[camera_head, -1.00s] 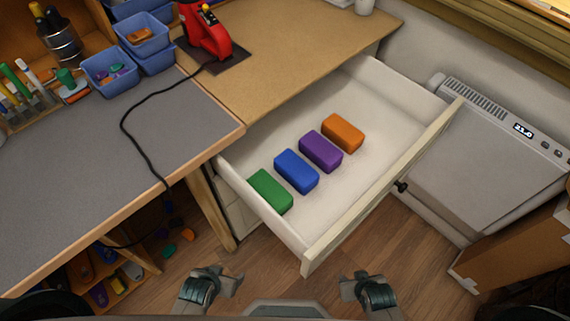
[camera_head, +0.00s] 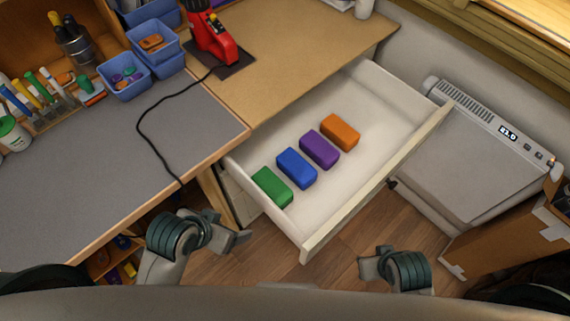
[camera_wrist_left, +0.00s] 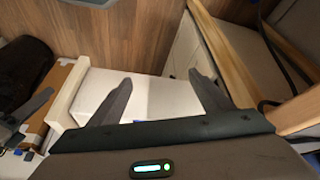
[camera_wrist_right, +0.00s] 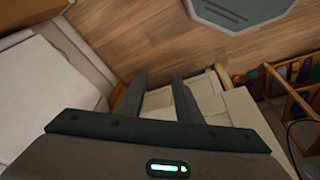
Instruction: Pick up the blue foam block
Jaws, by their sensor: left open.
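The blue foam block (camera_head: 296,168) lies in the open white drawer (camera_head: 375,105) in the head view, between the green block (camera_head: 272,187) and the purple block (camera_head: 319,149). My left gripper (camera_head: 228,229) is open and empty, outside the drawer, below and left of the blue block in the picture. My right gripper (camera_head: 366,263) is near the bottom of the head view, below the drawer front. Its fingers (camera_wrist_right: 160,78) are apart and empty in the right wrist view.
An orange block (camera_head: 341,132) lies farthest back in the row. The grey-matted desk (camera_head: 80,195) with a hanging black cable (camera_head: 145,120) is at the left. A grey heater (camera_head: 460,165) and a cardboard box (camera_head: 505,225) stand at the right. The drawer's right part is clear.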

